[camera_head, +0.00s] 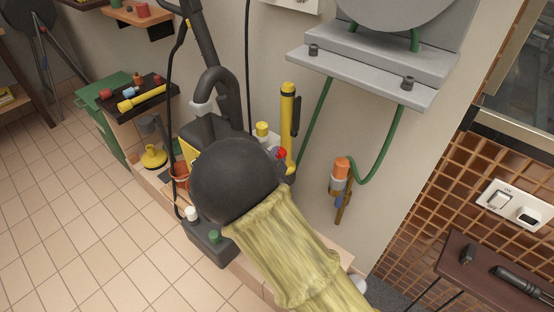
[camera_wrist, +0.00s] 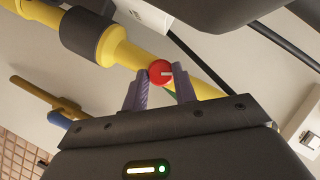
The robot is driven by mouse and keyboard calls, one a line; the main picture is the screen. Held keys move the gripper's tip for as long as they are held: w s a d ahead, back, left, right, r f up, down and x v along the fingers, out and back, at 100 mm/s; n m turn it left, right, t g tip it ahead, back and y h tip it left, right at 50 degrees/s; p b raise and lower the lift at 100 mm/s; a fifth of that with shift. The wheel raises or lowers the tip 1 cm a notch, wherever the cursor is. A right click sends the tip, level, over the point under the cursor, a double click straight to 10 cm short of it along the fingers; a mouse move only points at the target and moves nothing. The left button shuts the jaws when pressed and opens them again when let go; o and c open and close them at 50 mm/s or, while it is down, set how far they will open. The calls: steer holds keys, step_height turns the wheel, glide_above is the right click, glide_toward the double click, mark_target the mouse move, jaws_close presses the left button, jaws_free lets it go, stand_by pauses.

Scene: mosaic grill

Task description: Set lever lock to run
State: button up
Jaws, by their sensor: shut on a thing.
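A small round red knob with a pale line on its face (camera_wrist: 157,72) sits between the two purple fingertips of my gripper (camera_wrist: 161,80) in the wrist view. I take it for the lever lock; no label can be read. My gripper is shut on it. Behind it runs a yellow tube (camera_wrist: 205,92) with a dark collar. In the head view the red knob (camera_head: 280,152) shows just past my dark rounded wrist, near the yellow cylinder (camera_head: 288,110). Most of my gripper is hidden there behind my arm with its yellowish sleeve.
A grey wall shelf (camera_head: 365,70) with a green hose (camera_head: 385,160) hangs at the right of the knob. An orange-capped valve (camera_head: 341,170) is on the wall. White (camera_head: 192,213) and green (camera_head: 214,236) knobs lie close to my wrist. Tiled floor at left is clear.

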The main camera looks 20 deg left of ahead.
steer(key=shift+f+b, duration=0.25)
steer(key=shift+b, duration=0.1)
steer(key=m+b, duration=0.1)
steer(key=b, duration=0.2)
steer(key=m+t+b, duration=0.1)
steer(key=b, duration=0.3)
steer(key=shift+f+m+t+y, duration=0.3)
steer(key=shift+y, duration=0.1)
steer(key=m+b, duration=0.1)
steer(key=b, duration=0.2)
steer(key=shift+d+t, duration=0.1)
steer(key=shift+t, duration=0.2)
steer(key=shift+r+b, duration=0.1)
steer(key=shift+b, duration=0.3)
steer(key=shift+r+m+b, duration=0.15)
steer(key=shift+m+b, duration=0.25)
steer(key=shift+b, duration=0.05)
steer(key=o, duration=1)
steer(key=shift+c, duration=0.2)
steer(key=shift+s, duration=0.1)
